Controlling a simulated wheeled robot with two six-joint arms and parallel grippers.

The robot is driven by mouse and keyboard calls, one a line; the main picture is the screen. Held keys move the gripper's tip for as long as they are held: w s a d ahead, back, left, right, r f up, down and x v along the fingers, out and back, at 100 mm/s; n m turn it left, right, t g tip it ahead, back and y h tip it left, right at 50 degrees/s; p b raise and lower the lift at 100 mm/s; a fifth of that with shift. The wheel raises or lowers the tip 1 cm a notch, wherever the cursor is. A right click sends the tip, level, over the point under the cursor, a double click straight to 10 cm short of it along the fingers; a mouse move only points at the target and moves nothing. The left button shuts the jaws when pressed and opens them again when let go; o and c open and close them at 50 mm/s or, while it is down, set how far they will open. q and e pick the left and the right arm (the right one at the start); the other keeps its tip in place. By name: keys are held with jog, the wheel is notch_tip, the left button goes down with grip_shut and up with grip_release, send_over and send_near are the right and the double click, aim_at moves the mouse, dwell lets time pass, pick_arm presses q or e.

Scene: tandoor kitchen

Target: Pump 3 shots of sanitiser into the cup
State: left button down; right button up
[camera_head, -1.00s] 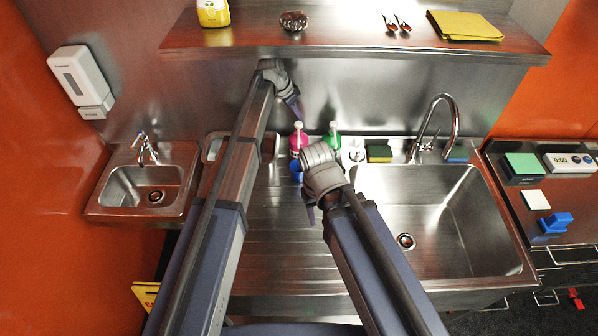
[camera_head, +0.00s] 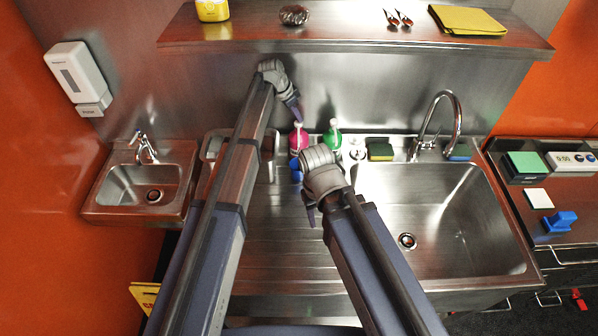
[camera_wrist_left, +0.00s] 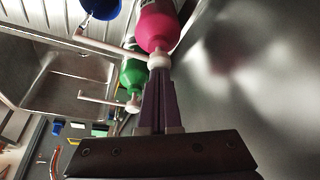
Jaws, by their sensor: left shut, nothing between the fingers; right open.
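A pink pump bottle (camera_head: 298,141) with a white pump head stands at the back of the steel counter, and it also shows in the left wrist view (camera_wrist_left: 157,28). A green pump bottle (camera_head: 332,138) stands to its right. A blue cup (camera_head: 295,164) is in front of the pink bottle, partly hidden by my right wrist; the left wrist view shows it too (camera_wrist_left: 100,8). My left gripper (camera_head: 298,119) is shut and empty, pointing down, its tips at the pink bottle's pump head. My right gripper (camera_head: 309,212) is open and empty in front of the cup.
A large sink (camera_head: 440,225) with a tall tap (camera_head: 457,120) is at right. A sponge (camera_head: 380,151) lies behind it. A metal container (camera_head: 212,146) stands left of my left arm. A shelf (camera_head: 350,35) overhangs the back. The ribbed drainboard (camera_head: 270,245) is clear.

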pick_arm(q)
jog(key=shift+f, duration=0.4)
jog(key=shift+s+r, duration=0.1)
jog(key=shift+r+p, duration=1.15)
jog(key=shift+r, duration=0.15)
jog(key=shift+f, duration=0.2)
